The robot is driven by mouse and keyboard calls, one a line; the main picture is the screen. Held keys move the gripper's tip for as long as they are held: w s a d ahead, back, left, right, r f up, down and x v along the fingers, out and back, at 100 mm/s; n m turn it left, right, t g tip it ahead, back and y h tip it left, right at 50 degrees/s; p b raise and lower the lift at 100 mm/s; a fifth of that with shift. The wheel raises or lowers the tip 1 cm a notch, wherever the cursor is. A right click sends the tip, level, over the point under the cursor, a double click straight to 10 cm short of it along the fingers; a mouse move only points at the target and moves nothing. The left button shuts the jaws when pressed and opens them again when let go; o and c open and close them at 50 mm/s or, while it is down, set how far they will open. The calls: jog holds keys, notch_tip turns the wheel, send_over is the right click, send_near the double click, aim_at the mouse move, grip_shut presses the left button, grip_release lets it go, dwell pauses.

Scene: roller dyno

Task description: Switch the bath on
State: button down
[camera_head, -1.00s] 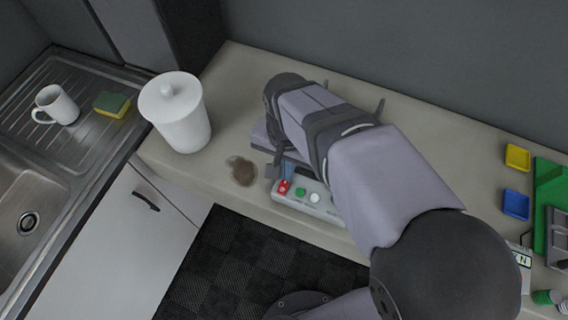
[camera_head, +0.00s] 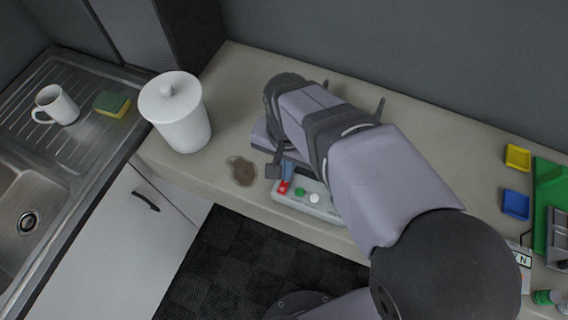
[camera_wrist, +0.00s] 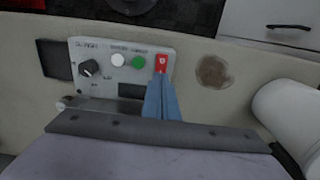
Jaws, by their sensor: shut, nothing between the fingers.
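The bath's pale control panel (camera_wrist: 105,60) shows in the wrist view with a black knob (camera_wrist: 89,68), a white button (camera_wrist: 118,60), a green button (camera_wrist: 138,62) and a red switch (camera_wrist: 162,62). In the head view, the panel (camera_head: 318,208) lies along the counter's front edge, partly hidden by my arm, with the red switch (camera_head: 283,188) at its left end. My gripper (camera_wrist: 160,80) has blue fingers, shut and empty, with tips at the lower part of the red switch. I cannot tell whether they touch it. It also shows in the head view (camera_head: 287,178).
A white lidded jar (camera_head: 182,125) stands left on the counter, and a brown stain (camera_head: 241,171) lies beside the panel. A sink with a mug (camera_head: 57,105) and sponge (camera_head: 112,104) is farther left. Yellow (camera_head: 517,157) and blue (camera_head: 516,205) trays lie at right.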

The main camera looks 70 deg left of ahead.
jog(key=shift+d+f+b, duration=0.1)
jog(key=shift+f+b, duration=0.35)
jog(key=shift+f, duration=0.4)
dwell(0.4)
jog(key=shift+r, duration=0.1)
jog(key=shift+r+p, duration=3.25)
jog(key=shift+r, duration=0.25)
